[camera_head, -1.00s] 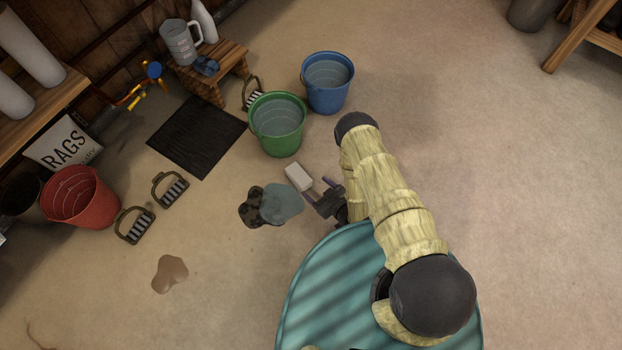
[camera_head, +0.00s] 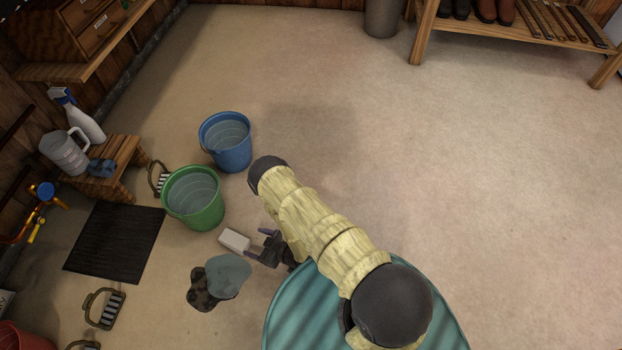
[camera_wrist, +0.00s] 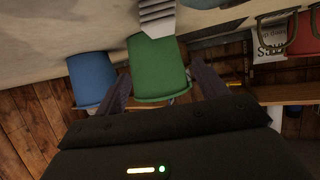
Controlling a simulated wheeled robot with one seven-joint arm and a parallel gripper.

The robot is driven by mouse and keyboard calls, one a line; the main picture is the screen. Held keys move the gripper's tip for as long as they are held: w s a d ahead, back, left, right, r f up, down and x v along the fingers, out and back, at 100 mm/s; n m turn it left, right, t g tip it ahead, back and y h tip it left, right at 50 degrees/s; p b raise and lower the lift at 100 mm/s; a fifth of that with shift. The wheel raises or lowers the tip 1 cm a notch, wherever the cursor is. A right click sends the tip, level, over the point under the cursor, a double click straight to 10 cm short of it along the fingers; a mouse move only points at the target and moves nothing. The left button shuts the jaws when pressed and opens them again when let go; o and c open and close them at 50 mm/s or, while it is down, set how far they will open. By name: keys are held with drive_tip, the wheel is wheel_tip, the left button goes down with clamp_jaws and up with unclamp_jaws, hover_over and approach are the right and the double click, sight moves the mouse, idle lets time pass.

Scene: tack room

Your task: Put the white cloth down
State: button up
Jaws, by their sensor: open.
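A small white block-like piece, which I take to be the white cloth (camera_head: 234,239), lies on the floor just in front of the green bucket. In the wrist view a pale, ridged piece (camera_wrist: 157,18) at the top appears to be the same thing. My gripper (camera_head: 258,244) is low beside it, with its fingers pointing toward it. The fingers (camera_wrist: 165,88) are spread wide with nothing between them. The white piece is just beyond the fingertips and looks apart from them.
A green bucket (camera_head: 194,199) and a blue bucket (camera_head: 226,143) hold water. A grey-blue patch (camera_head: 229,274) and dark patch (camera_head: 202,290) lie near my gripper. A black mat (camera_head: 115,242), brush (camera_head: 105,308) and stool (camera_head: 125,160) are left. Floor to the right is clear.

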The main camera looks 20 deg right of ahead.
drive_tip(key=w+d+r+m+h, duration=0.1)
drive_tip(key=w+d+r+h, duration=0.2)
drive_tip(key=w+r, duration=0.75)
drive_tip(key=w+d+r+m+g+h, duration=0.1)
drive_tip(key=d+r+m+h, duration=0.1)
drive_tip(key=d+r, duration=0.5)
drive_tip(key=w+d+r+m+g+h, duration=0.1)
drive_tip(key=d+r+m+h, duration=0.15)
drive_tip(key=r, duration=0.75)
drive_tip(key=s+d+r+m+g+h, duration=0.1)
drive_tip(key=s+d+r, duration=0.3)
drive_tip(key=s+r, duration=0.4)
drive_tip(key=s+d+r+m+g+h, duration=0.1)
drive_tip(key=s+d+r+m+g, duration=0.2)
drive_tip(key=s+r, duration=0.5)
drive_tip(key=s+d, duration=0.1)
drive_tip(key=s, duration=0.2)
drive_tip(key=shift+r, duration=0.4)
drive_tip(key=shift+r, duration=0.1)
wheel_tip(320, 180, up, 51)
drive_tip(key=p, duration=5.1)
